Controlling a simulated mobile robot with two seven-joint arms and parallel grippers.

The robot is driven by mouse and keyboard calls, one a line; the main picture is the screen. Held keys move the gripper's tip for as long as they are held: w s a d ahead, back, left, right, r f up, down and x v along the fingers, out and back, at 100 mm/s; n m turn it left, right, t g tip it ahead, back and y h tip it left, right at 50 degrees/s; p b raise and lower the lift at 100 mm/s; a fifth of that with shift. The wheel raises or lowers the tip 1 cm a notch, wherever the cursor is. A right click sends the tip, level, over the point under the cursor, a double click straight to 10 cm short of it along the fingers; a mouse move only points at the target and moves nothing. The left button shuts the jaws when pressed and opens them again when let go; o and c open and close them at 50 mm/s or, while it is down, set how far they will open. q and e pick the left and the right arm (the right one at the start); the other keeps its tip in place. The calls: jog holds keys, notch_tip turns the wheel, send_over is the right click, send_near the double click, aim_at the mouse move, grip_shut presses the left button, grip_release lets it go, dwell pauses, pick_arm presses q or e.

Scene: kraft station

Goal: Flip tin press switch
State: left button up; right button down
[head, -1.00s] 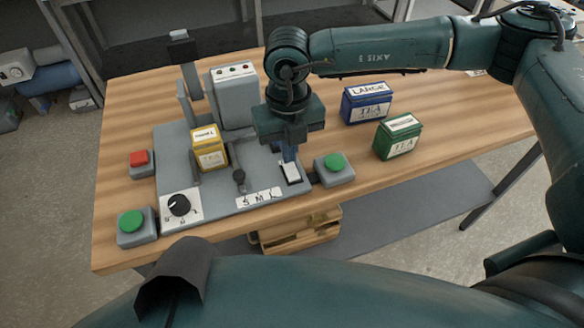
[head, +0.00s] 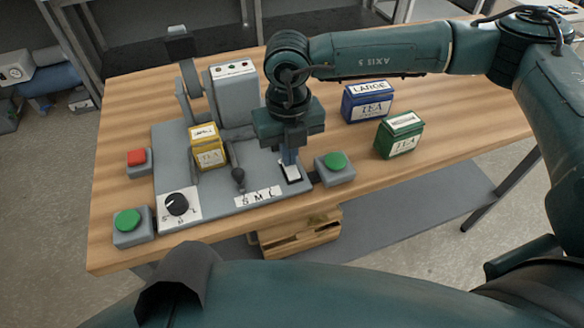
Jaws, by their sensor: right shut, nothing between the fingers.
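The tin press (head: 236,100) stands on a grey base plate on the wooden table. Its white rocker switch (head: 291,173) sits at the plate's right front corner, partly hidden by my gripper. My right gripper (head: 288,160) is shut and empty, pointing down with its fingertips at the switch's back end; I cannot tell whether they touch it. A yellow tea tin (head: 209,149) stands upright on the press plate. My left gripper is not in view.
A green button (head: 336,162) is right of the switch. A black lever (head: 238,178) and dial (head: 177,204) are left of it. A red button (head: 138,160) and another green button (head: 129,221) stand at the left edge. Blue (head: 367,102) and green (head: 399,136) tins stand at right.

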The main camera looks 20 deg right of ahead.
jog(key=shift+f, duration=0.3)
jog(key=shift+r, duration=0.1)
jog(key=shift+r+p, duration=1.4)
jog(key=shift+r, duration=2.1)
